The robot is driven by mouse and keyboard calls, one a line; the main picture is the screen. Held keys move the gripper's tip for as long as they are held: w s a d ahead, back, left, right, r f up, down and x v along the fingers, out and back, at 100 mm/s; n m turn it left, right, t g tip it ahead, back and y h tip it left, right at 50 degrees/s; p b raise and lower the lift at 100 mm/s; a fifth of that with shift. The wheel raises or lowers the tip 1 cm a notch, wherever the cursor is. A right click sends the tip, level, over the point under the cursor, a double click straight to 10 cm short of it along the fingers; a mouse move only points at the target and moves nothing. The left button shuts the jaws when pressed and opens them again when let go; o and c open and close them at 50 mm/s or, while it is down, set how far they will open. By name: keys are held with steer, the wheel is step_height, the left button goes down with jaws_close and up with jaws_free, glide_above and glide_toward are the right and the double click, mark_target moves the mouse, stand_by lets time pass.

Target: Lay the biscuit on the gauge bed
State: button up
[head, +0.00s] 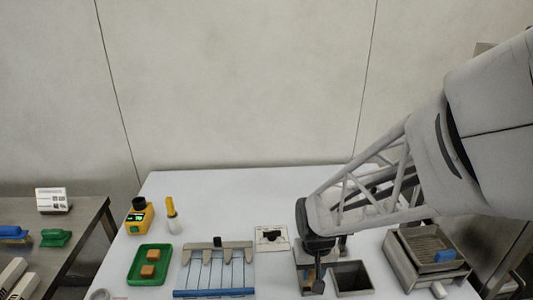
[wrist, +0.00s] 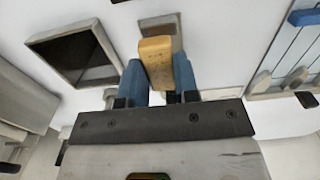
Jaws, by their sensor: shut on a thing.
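In the wrist view my gripper (wrist: 158,70) has its two blue fingers closed on the sides of a tan, block-shaped biscuit (wrist: 155,50). The biscuit sticks out past the fingertips. Behind it shows a grey metal surface (wrist: 168,22), partly covered by the biscuit; I cannot tell whether they touch. In the head view my gripper (head: 318,276) hangs over a metal stand (head: 303,258), and the held biscuit is hidden there. No label marks the gauge bed; I cannot tell for sure if this stand is it.
A dark open bin (head: 352,278) stands just right of the stand; it also shows in the wrist view (wrist: 75,55). A wire rack with a blue bar (head: 214,293) and a green tray (head: 135,276) with two biscuits lie left. A mesh-topped machine (head: 408,262) stands right.

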steer(key=shift+w+a+f, duration=0.15)
steer(key=shift+w, duration=1.65)
steer(key=shift+f, duration=1.75)
steer(key=shift+f, duration=0.2)
steer(key=o, duration=0.7)
steer(key=shift+o, duration=0.2)
steer(key=shift+r, duration=0.1)
step_height(320, 180, up, 12)
steer(key=shift+r, duration=0.15)
